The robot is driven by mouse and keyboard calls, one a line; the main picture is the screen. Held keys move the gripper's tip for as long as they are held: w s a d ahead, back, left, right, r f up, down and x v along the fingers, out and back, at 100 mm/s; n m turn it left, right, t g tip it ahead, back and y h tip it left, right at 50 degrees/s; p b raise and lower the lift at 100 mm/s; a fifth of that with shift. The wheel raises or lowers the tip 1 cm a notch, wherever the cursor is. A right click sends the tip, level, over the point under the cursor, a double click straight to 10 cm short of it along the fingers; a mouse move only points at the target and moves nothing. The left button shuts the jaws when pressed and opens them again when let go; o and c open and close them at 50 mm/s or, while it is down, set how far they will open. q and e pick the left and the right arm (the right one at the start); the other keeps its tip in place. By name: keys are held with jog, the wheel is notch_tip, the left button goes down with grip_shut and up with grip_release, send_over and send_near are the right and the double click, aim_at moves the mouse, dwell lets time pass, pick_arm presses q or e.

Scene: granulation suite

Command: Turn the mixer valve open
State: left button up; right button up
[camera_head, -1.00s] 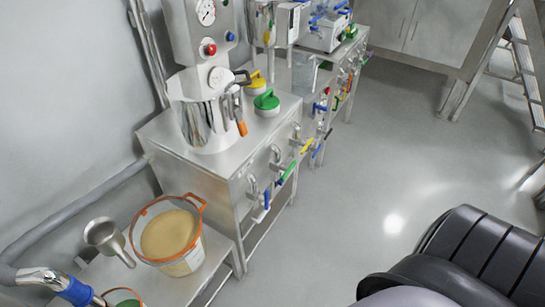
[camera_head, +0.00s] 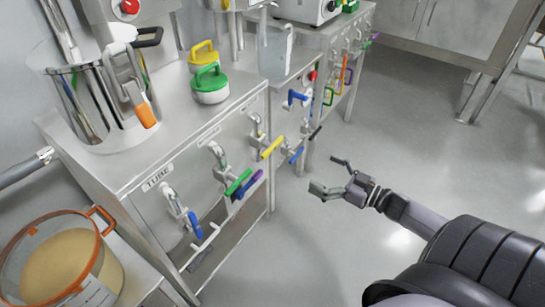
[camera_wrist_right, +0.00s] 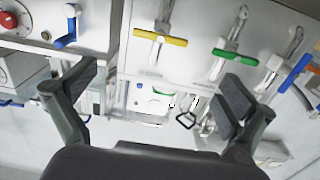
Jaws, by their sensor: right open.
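Several valves with coloured lever handles sit on the cabinet front. They include a blue handle (camera_head: 195,224), a green handle (camera_head: 238,182), a yellow handle (camera_head: 271,147) and a farther blue handle (camera_head: 297,97). I cannot tell which one is the mixer valve. My right gripper (camera_head: 328,176) is open and empty, in the air to the right of the yellow handle. In the right wrist view, the yellow handle (camera_wrist_right: 161,38) shows above and between the open fingers, and the green handle (camera_wrist_right: 235,57) is near the right finger. My left gripper is not in view.
A bucket of tan powder (camera_head: 62,265) is at lower left. The grey floor (camera_head: 420,110) beyond my right gripper is open.

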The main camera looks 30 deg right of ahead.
jog(key=b, duration=0.1)
send_near(275, 148)
jog(key=b+x, duration=0.2)
jog(key=x, duration=0.5)
jog(key=shift+w+a+r, duration=0.15)
jog(key=shift+x, duration=1.05)
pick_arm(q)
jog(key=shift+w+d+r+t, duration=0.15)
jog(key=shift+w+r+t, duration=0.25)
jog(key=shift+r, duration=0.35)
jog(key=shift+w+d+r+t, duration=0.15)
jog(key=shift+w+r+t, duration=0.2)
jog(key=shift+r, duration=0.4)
pick_arm(e)
jog(key=shift+w+a, duration=0.25)
jog(key=shift+w, duration=0.3)
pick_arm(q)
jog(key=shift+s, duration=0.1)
pick_arm(e)
jog(key=c, duration=0.9)
